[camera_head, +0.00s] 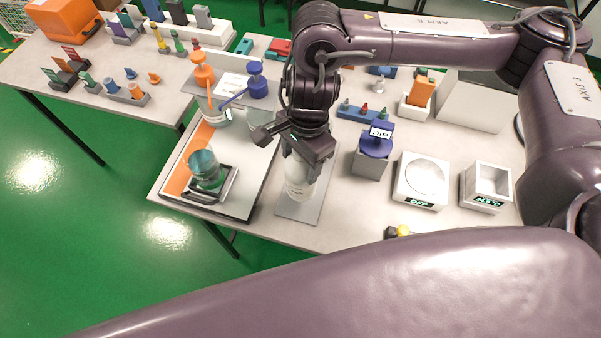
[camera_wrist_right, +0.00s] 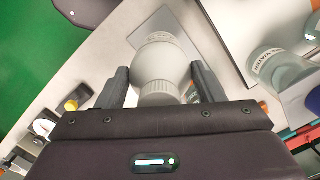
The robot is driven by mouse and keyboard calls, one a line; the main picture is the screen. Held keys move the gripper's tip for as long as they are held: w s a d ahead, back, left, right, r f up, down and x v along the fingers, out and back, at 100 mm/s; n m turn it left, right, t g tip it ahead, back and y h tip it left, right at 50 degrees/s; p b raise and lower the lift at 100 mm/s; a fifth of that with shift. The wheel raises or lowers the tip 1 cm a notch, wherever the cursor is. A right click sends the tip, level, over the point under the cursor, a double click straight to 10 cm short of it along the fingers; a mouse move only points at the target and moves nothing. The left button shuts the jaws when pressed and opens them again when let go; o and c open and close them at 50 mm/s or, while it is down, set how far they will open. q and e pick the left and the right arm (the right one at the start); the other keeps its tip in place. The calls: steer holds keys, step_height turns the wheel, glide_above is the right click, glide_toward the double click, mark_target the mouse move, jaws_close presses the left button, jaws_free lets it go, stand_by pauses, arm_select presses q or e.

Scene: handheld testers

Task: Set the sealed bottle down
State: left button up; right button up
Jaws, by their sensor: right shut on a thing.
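A white sealed bottle (camera_head: 298,180) is upright in the jaws of my right gripper (camera_head: 298,143). My right gripper is shut on its upper part and hides its top in the head view. The bottle is over a grey plate (camera_head: 296,212) on the bench; I cannot tell whether its base touches the plate. In the right wrist view the bottle (camera_wrist_right: 160,62) sits between the two dark fingers of the gripper (camera_wrist_right: 160,76), with the grey plate (camera_wrist_right: 163,22) beyond it. My left gripper is not in view.
To the right stand a blue-topped DIP container (camera_head: 375,148) and two white testers (camera_head: 421,180) (camera_head: 487,186). The bench's front edge is close.

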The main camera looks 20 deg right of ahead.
steer(key=shift+f+b, duration=0.3)
steer(key=shift+f, duration=3)
steer(key=o, duration=1.7)
steer(key=r, duration=0.4)
steer(key=d+r, duration=0.1)
steer(key=r, duration=0.7)
steer(key=shift+w+d+r, duration=0.1)
steer(key=shift+w+d, duration=0.1)
